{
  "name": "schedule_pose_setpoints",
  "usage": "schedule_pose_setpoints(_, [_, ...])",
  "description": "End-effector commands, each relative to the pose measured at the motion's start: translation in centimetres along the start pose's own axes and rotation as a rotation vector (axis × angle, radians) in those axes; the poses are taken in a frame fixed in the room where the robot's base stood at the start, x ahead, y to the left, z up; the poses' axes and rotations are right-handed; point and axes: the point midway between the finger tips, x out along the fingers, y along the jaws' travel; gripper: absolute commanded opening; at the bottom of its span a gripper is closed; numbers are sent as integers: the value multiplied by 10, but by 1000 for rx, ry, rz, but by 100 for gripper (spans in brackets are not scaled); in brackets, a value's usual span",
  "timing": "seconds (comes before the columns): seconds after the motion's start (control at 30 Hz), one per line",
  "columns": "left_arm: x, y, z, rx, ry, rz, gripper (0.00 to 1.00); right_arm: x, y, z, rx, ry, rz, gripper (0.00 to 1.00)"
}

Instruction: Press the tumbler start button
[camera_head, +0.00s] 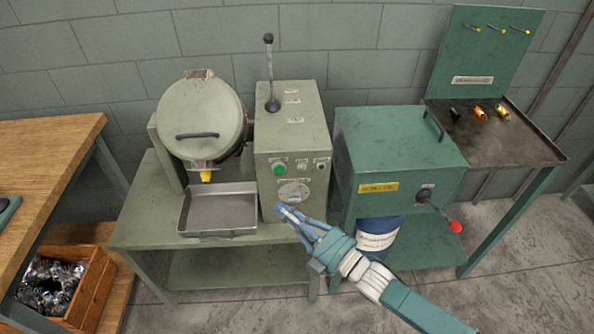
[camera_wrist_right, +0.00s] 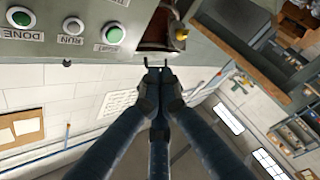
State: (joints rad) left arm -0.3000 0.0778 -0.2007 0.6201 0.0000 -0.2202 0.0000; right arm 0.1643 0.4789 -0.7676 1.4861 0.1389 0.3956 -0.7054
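The tumbler is a pale green drum (camera_head: 200,122) beside a grey-green control box (camera_head: 292,130). A green button (camera_head: 280,168) sits at the left of the box's front row, with two smaller round fittings to its right. The right wrist view shows the row upside down: the green button (camera_wrist_right: 113,33), a white RUN fitting (camera_wrist_right: 73,25) and a green DONE fitting (camera_wrist_right: 22,17). My right gripper (camera_head: 282,208) is below the row, near the round plate (camera_head: 294,191). Its fingertips meet in the wrist view (camera_wrist_right: 158,72), holding nothing, apart from the green button. My left gripper is out of view.
A metal tray (camera_head: 218,230) stands below the drum. A tall lever (camera_head: 270,70) rises from the control box. A green machine (camera_head: 395,150) with a red-knobbed lever (camera_head: 455,226) stands to the right. A wooden bench (camera_head: 40,160) is at left, with a crate (camera_head: 88,290) beneath.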

Motion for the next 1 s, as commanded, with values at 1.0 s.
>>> schedule_pose_setpoints(1.0, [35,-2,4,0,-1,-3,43,45,23,26,-25,35,12,0])
